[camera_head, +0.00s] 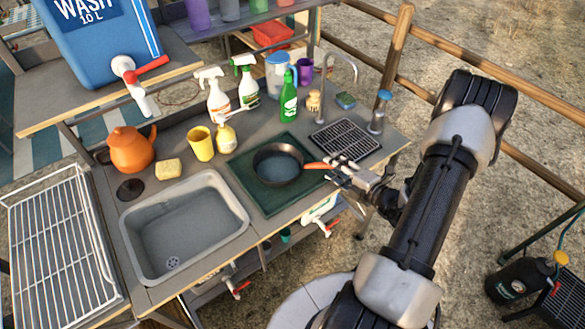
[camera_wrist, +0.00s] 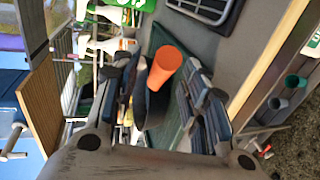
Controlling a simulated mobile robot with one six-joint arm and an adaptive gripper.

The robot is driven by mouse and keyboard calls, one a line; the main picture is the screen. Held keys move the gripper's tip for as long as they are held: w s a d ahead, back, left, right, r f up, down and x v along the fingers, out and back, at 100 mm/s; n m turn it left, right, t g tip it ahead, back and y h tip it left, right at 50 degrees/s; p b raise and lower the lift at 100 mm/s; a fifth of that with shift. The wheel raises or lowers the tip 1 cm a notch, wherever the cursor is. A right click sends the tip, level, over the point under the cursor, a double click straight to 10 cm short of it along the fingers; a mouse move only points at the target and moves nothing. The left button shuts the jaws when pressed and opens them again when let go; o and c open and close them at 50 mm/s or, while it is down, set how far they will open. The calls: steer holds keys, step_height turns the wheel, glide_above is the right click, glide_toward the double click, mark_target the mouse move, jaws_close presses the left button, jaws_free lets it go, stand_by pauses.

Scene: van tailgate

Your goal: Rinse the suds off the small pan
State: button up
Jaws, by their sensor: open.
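The small pan (camera_head: 278,166) is dark, with an orange handle (camera_head: 319,166) pointing right. It rests on a dark green mat (camera_head: 258,197) on the counter. Its inside looks bluish grey; I cannot tell suds from water here. My gripper (camera_head: 338,172) is at the handle's end. In the wrist view the orange handle (camera_wrist: 167,66) lies between the open fingers of my gripper (camera_wrist: 168,95), and the pan's body is mostly hidden behind it. The grey sink basin (camera_head: 180,225) stands to the left, empty, with a drain. A curved tap (camera_head: 340,65) stands at the back right, over a black grate (camera_head: 345,138).
A blue water container (camera_head: 95,45) with a red-handled spigot (camera_head: 140,75) stands at back left. An orange teapot (camera_head: 131,148), sponge (camera_head: 168,169), yellow cup (camera_head: 201,143), spray bottles (camera_head: 218,98) and green bottle (camera_head: 289,98) line the counter. A wire rack (camera_head: 65,240) is at far left.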

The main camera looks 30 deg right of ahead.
steer(key=shift+c, duration=0.3)
jaws_close()
stand_by(0.5)
